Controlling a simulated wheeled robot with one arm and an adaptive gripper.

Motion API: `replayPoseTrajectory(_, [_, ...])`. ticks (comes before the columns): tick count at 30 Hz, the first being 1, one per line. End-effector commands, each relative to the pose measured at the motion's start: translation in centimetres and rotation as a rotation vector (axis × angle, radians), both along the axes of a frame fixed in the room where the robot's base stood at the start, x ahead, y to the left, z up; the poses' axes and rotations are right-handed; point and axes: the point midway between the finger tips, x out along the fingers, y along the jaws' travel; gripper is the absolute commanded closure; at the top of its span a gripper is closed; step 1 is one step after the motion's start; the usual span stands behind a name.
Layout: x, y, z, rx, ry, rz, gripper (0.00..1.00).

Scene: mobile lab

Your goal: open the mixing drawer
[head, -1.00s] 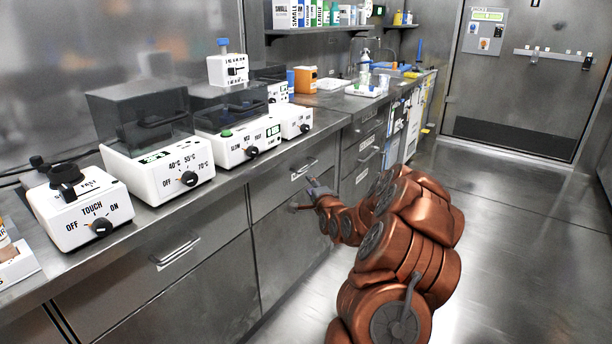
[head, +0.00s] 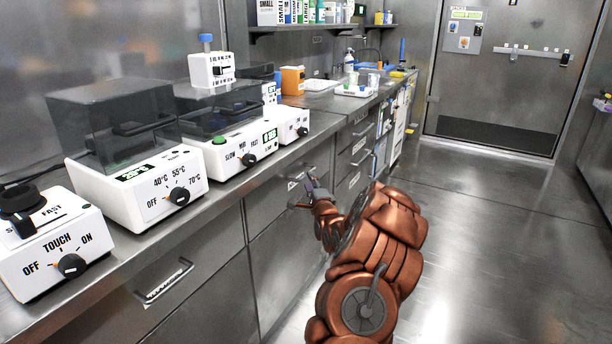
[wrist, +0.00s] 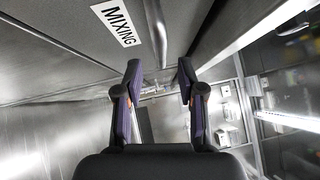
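The mixing drawer (head: 265,210) is a grey metal drawer front under the counter, closed in the head view. Its bar handle (head: 297,181) is partly hidden by my gripper (head: 308,192), which is right by it. In the wrist view the white "MIXING" label (wrist: 117,22) is at top left, with the metal handle (wrist: 155,35) beside it. My gripper (wrist: 158,75) is open there, one finger on each side of a gap. The handle bar runs down to near the level of the fingertips, between them in the picture. I cannot tell whether the fingers touch it.
Another drawer handle (head: 167,282) is at the lower left, and more drawers (head: 358,145) lie farther along. White machines with dials (head: 150,190) line the counter (head: 225,195) above. The floor (head: 480,240) to the right is clear.

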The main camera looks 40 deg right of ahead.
Motion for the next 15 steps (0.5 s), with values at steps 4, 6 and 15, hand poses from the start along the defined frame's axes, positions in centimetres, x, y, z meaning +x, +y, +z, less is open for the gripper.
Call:
replayPoseTrajectory(4, [1.5, -0.9, 0.1, -0.003, 0.002, -0.001, 0.61])
replayPoseTrajectory(6, [2.1, -1.2, 0.1, -0.001, 0.003, 0.0, 0.61])
replayPoseTrajectory(15, [4.0, -2.5, 0.6, -0.001, 0.0, -0.004, 0.61])
